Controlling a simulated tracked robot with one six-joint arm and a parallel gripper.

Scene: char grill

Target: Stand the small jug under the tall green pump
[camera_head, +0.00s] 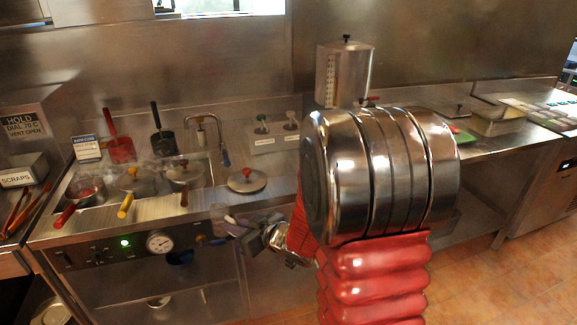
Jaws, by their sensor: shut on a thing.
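My gripper (238,229) is at the counter's front edge, low in the picture and left of my red arm. It is shut on a small greyish thing that is largely hidden by the jaws. This looks like the small jug, but its shape is unclear. Two pumps stand on a steel box at the back of the counter: one with a green top (262,122) and a paler one (291,121) to its right. Which is taller is hard to tell. Both are behind my gripper and apart from it.
Several handled pots (133,181) sit in the well at left. A round lid (246,180) with a red knob lies between my gripper and the pump box (276,141). A tap (206,130) stands left of the box. A steel tank (345,70) is behind my arm.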

